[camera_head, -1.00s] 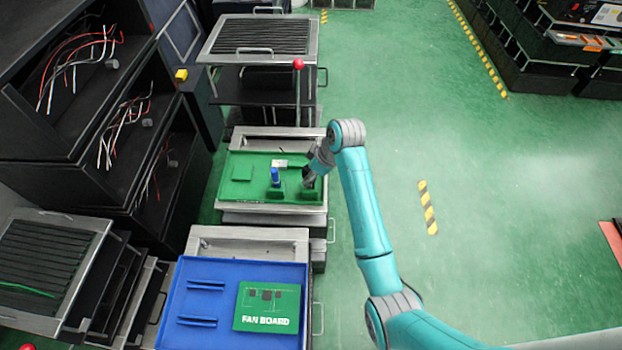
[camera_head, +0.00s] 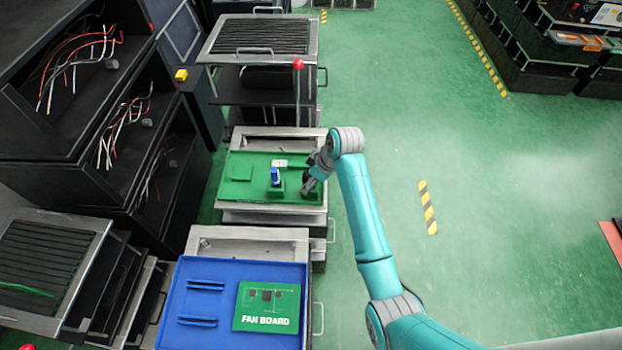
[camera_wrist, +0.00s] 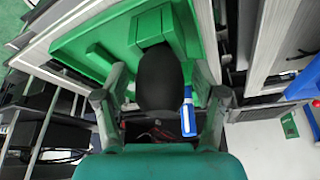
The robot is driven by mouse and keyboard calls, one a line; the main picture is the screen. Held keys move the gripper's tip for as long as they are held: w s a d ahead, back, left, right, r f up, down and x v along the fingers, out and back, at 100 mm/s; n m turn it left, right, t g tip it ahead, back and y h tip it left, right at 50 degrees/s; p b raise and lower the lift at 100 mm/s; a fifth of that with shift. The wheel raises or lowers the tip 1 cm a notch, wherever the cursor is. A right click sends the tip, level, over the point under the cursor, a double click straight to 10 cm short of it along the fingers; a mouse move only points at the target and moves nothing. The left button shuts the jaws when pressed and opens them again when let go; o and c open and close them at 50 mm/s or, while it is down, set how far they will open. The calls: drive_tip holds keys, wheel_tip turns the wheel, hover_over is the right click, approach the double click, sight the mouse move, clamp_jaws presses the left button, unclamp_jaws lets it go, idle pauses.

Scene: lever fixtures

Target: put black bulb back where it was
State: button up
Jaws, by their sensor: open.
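The black bulb (camera_wrist: 160,78) is a dark, rounded shape in the middle of the wrist view. It is between the two spread fingers of my gripper (camera_wrist: 161,88), with a gap visible on each side. In the head view my gripper (camera_head: 307,187) is low over the right side of the green tray (camera_head: 235,197), and the bulb cannot be made out there.
A blue tray (camera_head: 205,270) with a green fan board (camera_head: 267,306) is nearer.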

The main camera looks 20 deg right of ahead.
drive_tip(key=v, duration=1.2)
drive_tip(key=s+a+f+m+t, duration=0.3)
drive_tip(key=s+f, duration=0.7)
drive_tip(key=f, duration=0.2)
drive_tip(key=s+f+m+t+h, duration=0.2)
drive_tip(key=s+f+m+t, duration=0.1)
drive_tip(key=s, duration=0.9)
drive_tip(key=s+r+m+t, duration=0.1)
drive_tip(key=s+r+t, duration=0.1)
drive_tip(key=s+r, duration=0.7)
drive_tip(key=s+r+m+t+h, duration=0.1)
drive_tip(key=s+r+m+t, duration=0.1)
drive_tip(key=s+r, duration=0.7)
drive_tip(key=s+t, duration=0.1)
drive_tip(key=s, duration=0.4)
drive_tip(key=shift+a+t, duration=0.25)
drive_tip(key=shift+t, duration=0.05)
